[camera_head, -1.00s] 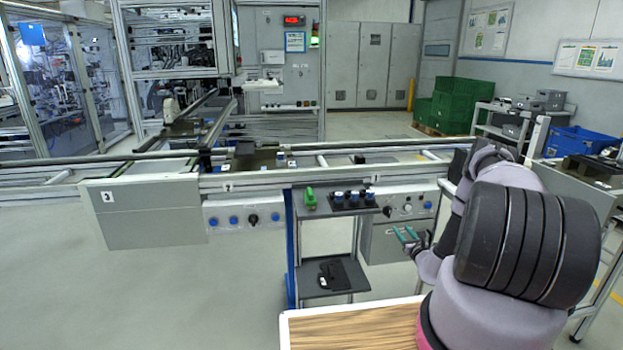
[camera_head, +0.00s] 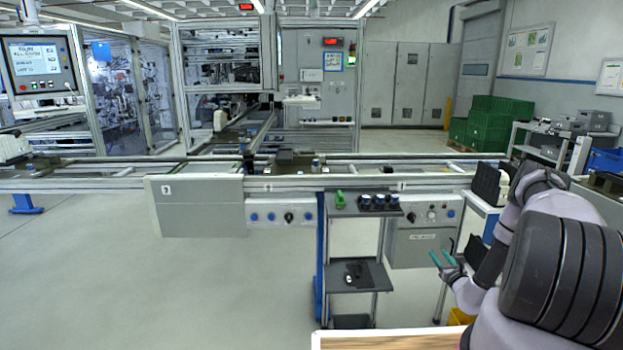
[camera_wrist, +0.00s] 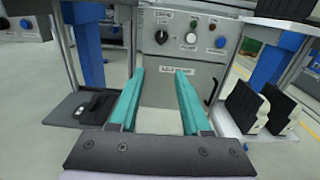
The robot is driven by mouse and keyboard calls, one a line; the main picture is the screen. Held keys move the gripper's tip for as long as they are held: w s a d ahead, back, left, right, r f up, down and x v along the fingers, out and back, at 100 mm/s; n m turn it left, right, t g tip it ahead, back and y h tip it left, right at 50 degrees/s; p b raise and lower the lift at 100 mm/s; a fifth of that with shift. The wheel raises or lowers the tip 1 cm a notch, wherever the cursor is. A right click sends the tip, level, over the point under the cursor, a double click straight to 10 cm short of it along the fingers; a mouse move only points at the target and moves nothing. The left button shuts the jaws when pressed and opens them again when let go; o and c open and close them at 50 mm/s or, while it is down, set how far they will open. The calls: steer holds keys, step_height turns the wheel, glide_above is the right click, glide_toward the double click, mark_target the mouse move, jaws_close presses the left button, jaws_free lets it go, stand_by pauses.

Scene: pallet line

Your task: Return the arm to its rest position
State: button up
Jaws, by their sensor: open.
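My gripper (camera_head: 442,261) is at the right of the head view, with two teal fingers apart and nothing between them. My arm is folded, with its dark ribbed joint at the right edge of the picture. In the wrist view my gripper (camera_wrist: 160,75) points at the grey control box (camera_wrist: 190,75) under the line, with clear space between the fingers. The same control box (camera_head: 424,240) shows in the head view, just behind the gripper. I see no contact between the gripper and anything.
A small shelf cart (camera_head: 358,277) stands left of the gripper, with a green part (camera_head: 340,199) on top. The conveyor line (camera_head: 290,184) runs across the view. A wooden top (camera_head: 385,341) is at the bottom. Open floor (camera_head: 150,290) lies at left. Green crates (camera_head: 488,125) stand behind right.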

steer(key=w+a+r+n+g+y, duration=0.25)
steer(key=a+r+n+y, duration=0.45)
steer(key=r, duration=0.6)
steer(key=w+a+r+n+g+y, duration=0.1)
steer(key=a+r+n+g+y, duration=0.2)
steer(key=a+r+n+y, duration=0.75)
steer(key=s+a+r+g+h, duration=0.2)
steer(key=s+a+r+g, duration=0.1)
steer(key=r, duration=0.4)
steer(key=s+a+r+g+h, duration=0.2)
steer(key=s+a+r, duration=0.1)
steer(key=r, duration=0.4)
steer(key=s+a+r+n+g+h, duration=0.35)
steer(key=s+r, duration=0.25)
steer(key=s, duration=0.3)
steer(key=s+a+r+n+g+h, duration=0.2)
steer(key=s+r+n, duration=0.35)
steer(key=s, duration=0.25)
steer(key=s+d+r+n+t+h, duration=0.2)
steer(key=s+d+r+h, duration=0.1)
steer(key=s, duration=0.6)
steer(key=s+d+r+n+t+h, duration=0.2)
steer(key=s+d+r+t+h, duration=0.1)
steer(key=s, duration=0.6)
steer(key=shift+d+r+n+h, duration=0.35)
steer(key=shift+r+h, duration=0.15)
steer(key=shift+r, duration=0.05)
